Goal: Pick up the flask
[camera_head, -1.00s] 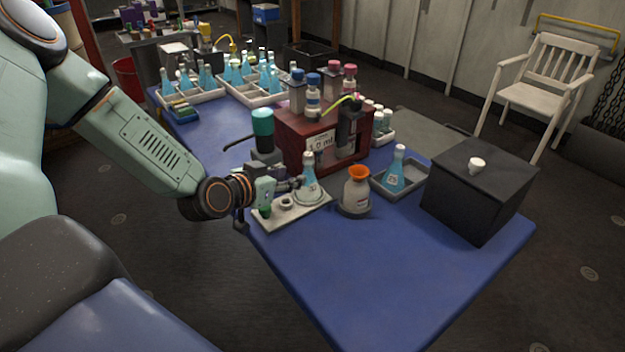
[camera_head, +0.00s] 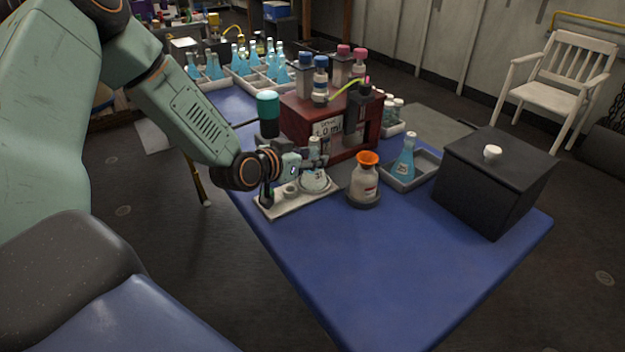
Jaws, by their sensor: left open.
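A flask (camera_head: 315,182) with a pale stopper stands upright on a white stand (camera_head: 268,212) in front of a dark red box. My left gripper (camera_head: 308,163) is open at the flask's neck and hides part of its body. I cannot tell whether the fingers touch the glass. A second flask (camera_head: 404,160) with blue liquid stands in a grey tray (camera_head: 425,172) to the right. My right gripper is not in view.
A bottle with an orange funnel (camera_head: 365,180) stands just right of the flask. The dark red box (camera_head: 295,118) with bottles on top is behind. A black box (camera_head: 490,185) stands at the right. The blue table (camera_head: 400,255) is clear in front.

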